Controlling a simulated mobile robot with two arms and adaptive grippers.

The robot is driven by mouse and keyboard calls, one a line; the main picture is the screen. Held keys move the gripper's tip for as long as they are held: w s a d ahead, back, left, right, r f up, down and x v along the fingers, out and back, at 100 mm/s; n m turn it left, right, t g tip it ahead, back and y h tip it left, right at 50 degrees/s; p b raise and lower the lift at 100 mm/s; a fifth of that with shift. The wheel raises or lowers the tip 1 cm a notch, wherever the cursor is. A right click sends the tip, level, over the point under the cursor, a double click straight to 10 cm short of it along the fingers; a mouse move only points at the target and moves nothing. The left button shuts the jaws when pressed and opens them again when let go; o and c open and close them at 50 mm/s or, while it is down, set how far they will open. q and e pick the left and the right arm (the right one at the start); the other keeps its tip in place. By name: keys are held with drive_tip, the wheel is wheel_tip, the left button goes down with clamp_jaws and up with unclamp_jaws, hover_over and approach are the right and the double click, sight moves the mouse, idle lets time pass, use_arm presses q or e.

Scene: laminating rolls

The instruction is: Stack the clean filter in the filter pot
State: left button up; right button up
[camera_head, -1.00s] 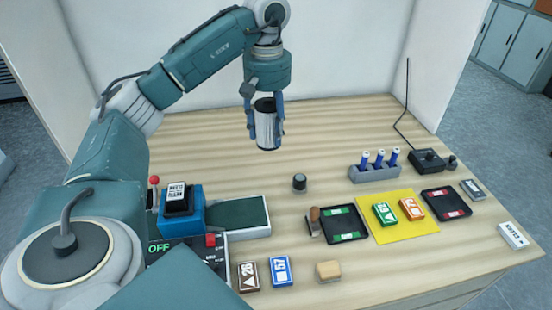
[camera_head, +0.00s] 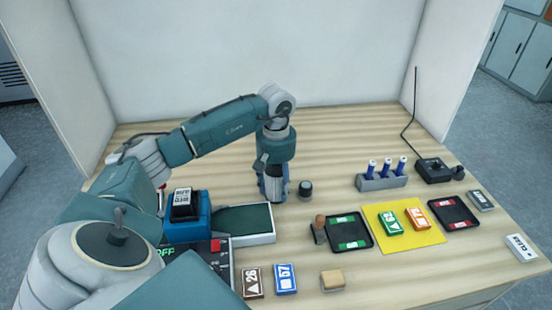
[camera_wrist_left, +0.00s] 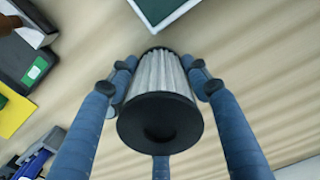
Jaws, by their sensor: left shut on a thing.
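My left gripper (camera_head: 273,192) is shut on the filter (camera_wrist_left: 163,88), a pale pleated cylinder with black ends. In the wrist view its fingers are around the filter's sides and its black end faces the camera. In the head view the gripper points down and is low at the table, beside the green-topped pad; whether the filter touches the table I cannot tell. A small dark cylinder (camera_head: 305,188) stands just right of the gripper; I cannot tell whether it is the filter pot. My right gripper is not in view.
A machine with a blue block (camera_head: 187,217) and green-topped pad (camera_head: 246,222) stands left. To the right are a grey rack (camera_head: 381,182) of blue tubes, black trays (camera_head: 351,242), a yellow mat (camera_head: 432,236) and a joystick box (camera_head: 432,170). The back of the table is clear.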

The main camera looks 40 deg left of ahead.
use_arm(q)
drive_tip(key=shift+f, duration=0.25)
drive_tip(key=o, duration=1.3)
drive_tip(key=shift+c, duration=0.2)
